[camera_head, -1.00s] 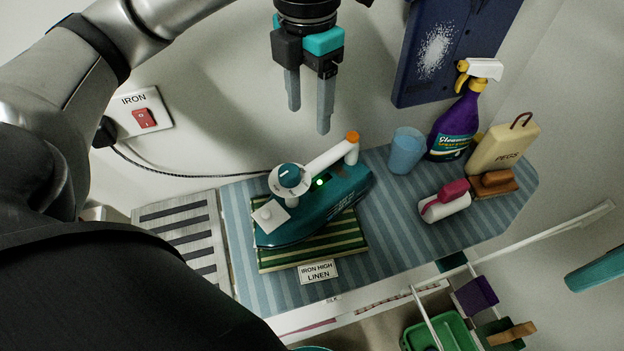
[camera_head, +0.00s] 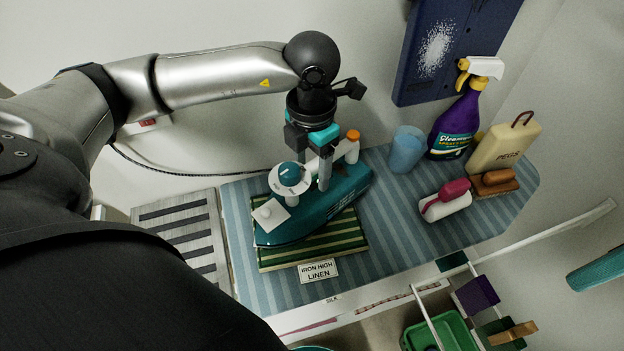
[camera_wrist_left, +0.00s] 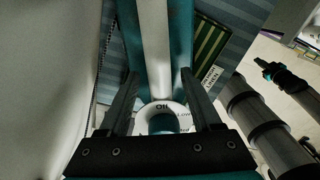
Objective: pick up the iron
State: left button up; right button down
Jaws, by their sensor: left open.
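The teal iron (camera_head: 318,210) with a white handle (camera_head: 345,150) and a dial stands on a green striped cloth or pad (camera_head: 345,240) on the ironing board. My left gripper (camera_head: 316,186) points down over the iron at its handle, with its fingers apart. In the left wrist view the iron's white handle (camera_wrist_left: 153,45) runs between the two open fingers (camera_wrist_left: 158,78), and the dial shows below it. I cannot tell whether a finger touches the handle. A dark jointed arm with teal parts (camera_wrist_left: 268,72) at the right is probably my right arm; its jaws are unclear.
A slatted metal rest (camera_head: 182,225) lies left. The wall is close behind.

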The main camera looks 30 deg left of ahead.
pick_arm(q)
jog(key=shift+f, duration=0.2)
jog(key=c, duration=1)
grip_shut()
jog(key=shift+w+r, duration=0.15)
jog(key=shift+r, duration=0.05)
